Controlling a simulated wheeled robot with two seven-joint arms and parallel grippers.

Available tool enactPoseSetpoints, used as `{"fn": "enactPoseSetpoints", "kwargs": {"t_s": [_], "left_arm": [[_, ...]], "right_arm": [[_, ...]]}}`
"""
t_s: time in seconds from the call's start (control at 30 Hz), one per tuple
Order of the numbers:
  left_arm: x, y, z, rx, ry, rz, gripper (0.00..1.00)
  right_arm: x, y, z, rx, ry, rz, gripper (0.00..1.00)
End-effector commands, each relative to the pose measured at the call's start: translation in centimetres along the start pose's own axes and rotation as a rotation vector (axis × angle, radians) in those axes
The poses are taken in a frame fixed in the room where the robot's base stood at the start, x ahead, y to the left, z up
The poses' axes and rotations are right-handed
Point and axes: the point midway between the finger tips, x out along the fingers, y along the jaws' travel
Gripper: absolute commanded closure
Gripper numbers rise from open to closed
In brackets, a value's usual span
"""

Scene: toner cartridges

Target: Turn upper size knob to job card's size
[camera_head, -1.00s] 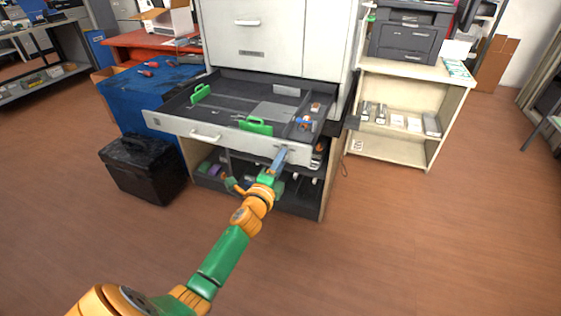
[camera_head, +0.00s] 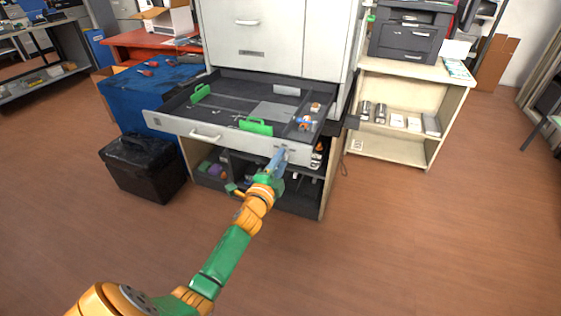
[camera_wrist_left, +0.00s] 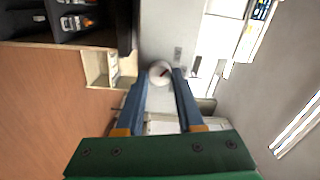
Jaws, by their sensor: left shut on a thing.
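The upper size knob (camera_wrist_left: 160,72) is a small round pale knob with a dark mark, on the light front of the open drawer (camera_head: 222,137). My left gripper (camera_head: 279,156) is at the right part of that drawer front. In the left wrist view, the blue fingers of my left gripper (camera_wrist_left: 161,80) are shut on the knob, one on each side. In the head view the fingers mostly hide the knob. I cannot make out the job card or read any size setting. My right gripper is not in view.
The drawer holds green dividers (camera_head: 256,126) and small parts. An open lower compartment (camera_head: 297,199) is below it. A black box (camera_head: 146,168) stands on the floor at left, and a pale shelf unit (camera_head: 393,148) at right. The floor in front is clear.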

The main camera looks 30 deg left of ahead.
Motion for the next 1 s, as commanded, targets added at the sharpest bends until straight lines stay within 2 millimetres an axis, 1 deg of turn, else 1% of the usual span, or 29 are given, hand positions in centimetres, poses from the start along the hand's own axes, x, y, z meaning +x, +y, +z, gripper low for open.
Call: {"fn": "enactPoseSetpoints", "kwargs": {"t_s": [0.1, 0.13, 0.17, 0.2, 0.23, 0.47, 0.57, 0.67, 0.8, 0.9, 1.0], "left_arm": [[0.0, 0.1, 0.0, -0.001, -0.001, 0.002, 1.0], [0.0, 0.1, 0.0, -0.001, -0.001, 0.002, 0.58], [0.0, 0.1, 0.0, 0.0, -0.001, 0.002, 0.5], [0.0, 0.1, 0.0, 0.0, -0.001, 0.002, 0.39], [0.0, 0.1, 0.0, 0.0, -0.001, 0.002, 0.34], [0.0, 0.0, 0.0, 0.0, 0.0, 0.001, 0.34], [-0.3, 0.0, 0.0, 0.001, 0.0, 0.001, 0.34], [-1.8, 0.0, 0.0, 0.001, 0.0, 0.003, 0.34], [-4.7, 0.1, 0.0, 0.0, -0.001, 0.004, 0.34], [-6.3, 0.1, 0.0, -0.001, -0.001, 0.003, 0.34], [-7.0, 0.1, 0.0, 0.0, -0.001, 0.002, 0.34]], "right_arm": [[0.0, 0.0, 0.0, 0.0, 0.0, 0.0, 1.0], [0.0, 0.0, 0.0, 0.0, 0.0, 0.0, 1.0], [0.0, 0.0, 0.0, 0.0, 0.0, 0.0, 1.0], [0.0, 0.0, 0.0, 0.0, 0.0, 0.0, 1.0], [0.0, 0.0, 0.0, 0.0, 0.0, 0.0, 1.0], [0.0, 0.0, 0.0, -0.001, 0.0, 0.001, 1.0], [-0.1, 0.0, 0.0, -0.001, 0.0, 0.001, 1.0], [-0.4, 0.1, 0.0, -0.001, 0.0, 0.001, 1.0], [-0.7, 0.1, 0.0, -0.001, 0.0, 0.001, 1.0], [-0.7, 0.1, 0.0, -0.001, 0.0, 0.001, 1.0], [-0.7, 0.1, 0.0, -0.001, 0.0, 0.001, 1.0]]}}
